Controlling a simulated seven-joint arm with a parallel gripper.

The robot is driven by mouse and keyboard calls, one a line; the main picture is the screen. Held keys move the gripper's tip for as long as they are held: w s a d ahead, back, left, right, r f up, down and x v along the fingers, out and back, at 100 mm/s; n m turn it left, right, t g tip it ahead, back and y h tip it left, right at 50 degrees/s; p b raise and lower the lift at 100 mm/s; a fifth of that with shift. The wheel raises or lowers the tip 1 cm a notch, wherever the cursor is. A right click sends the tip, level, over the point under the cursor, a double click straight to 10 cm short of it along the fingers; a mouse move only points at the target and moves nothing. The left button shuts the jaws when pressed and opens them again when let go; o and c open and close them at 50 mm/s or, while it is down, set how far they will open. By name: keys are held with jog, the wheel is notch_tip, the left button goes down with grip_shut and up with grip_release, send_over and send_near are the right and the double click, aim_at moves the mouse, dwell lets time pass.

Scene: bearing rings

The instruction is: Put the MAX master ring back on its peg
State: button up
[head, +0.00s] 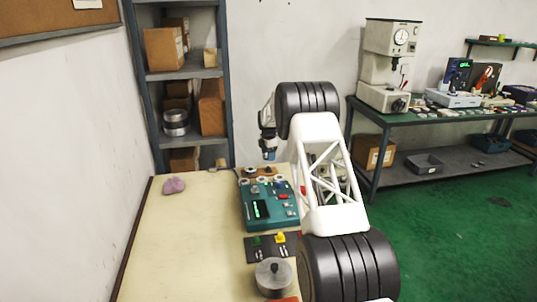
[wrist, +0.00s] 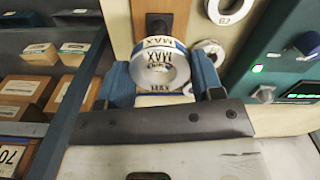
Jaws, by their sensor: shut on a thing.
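The MAX master ring (wrist: 161,68) is a silver-white ring with a round hole, its band printed "MAX" in the wrist view. My gripper (wrist: 160,78) has its two blue fingers on either side of the ring and is shut on it. In the head view my gripper (head: 268,152) is over the far end of the table; the ring is too small to make out there. A dark square with a round mark (wrist: 159,24) shows on a wooden strip just beyond the ring; I cannot tell whether it is the peg's base.
A ring marked B2 (wrist: 228,8) and another pale ring (wrist: 209,51) lie close to the right. The teal instrument (head: 258,211) stands nearby on the table (head: 190,245). A pink lump (head: 173,185) lies at left. A shelf rack (head: 185,75) with boxes stands behind.

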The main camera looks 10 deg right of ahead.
aim_at(268, 167)
jog(key=shift+f, duration=1.65)
jog(key=shift+f, duration=1.7)
dwell(2.3)
jog(key=o, duration=1.2)
jog(key=shift+o, duration=0.2)
jog(key=shift+r, duration=3.75)
